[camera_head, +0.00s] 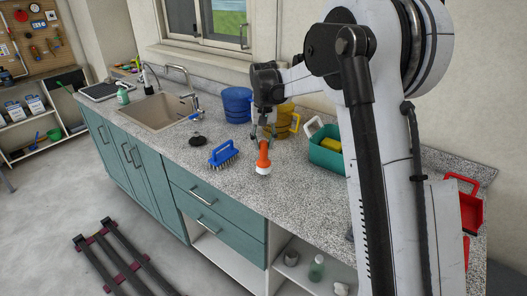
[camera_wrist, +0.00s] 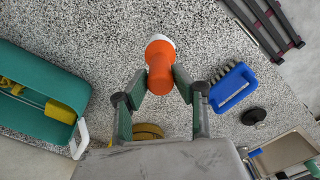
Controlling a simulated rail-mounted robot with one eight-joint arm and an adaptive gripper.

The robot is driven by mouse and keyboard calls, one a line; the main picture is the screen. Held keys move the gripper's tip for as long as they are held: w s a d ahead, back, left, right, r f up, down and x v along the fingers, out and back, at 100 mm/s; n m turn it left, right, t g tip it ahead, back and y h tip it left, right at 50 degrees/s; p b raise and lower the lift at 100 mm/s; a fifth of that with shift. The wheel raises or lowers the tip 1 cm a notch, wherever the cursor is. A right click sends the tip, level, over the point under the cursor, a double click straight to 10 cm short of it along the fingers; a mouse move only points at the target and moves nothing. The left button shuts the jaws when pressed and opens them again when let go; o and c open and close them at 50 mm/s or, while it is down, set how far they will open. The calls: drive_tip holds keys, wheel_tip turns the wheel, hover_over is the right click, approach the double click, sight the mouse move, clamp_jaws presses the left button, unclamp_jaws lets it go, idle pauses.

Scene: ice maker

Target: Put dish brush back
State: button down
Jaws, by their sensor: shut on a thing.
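My gripper (camera_head: 264,139) is over the granite counter, pointing down, and is shut on an orange brush (camera_head: 263,158) with a white end. I take it for the dish brush. In the wrist view the orange brush (camera_wrist: 160,68) sits between the two fingertips (camera_wrist: 159,82), its white end pointing away from the gripper. I cannot tell whether the white end touches the counter. A second brush, blue with dark bristles (camera_head: 221,153), lies on the counter to the left; it also shows in the wrist view (camera_wrist: 233,88).
A teal caddy (camera_head: 324,157) with yellow things stands to the right. A yellow bucket (camera_head: 284,118) and a blue bucket (camera_head: 237,104) are behind the gripper. A dark round stopper (camera_head: 197,140), the sink (camera_head: 158,112) and the faucet (camera_head: 180,73) are left. The counter's front strip is clear.

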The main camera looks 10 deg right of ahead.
sight(264, 151)
drive_tip(key=shift+f, duration=1.85)
drive_tip(key=shift+f, duration=0.2)
drive_tip(key=c, duration=1.4)
unclamp_jaws()
drive_tip(key=shift+r, duration=0.15)
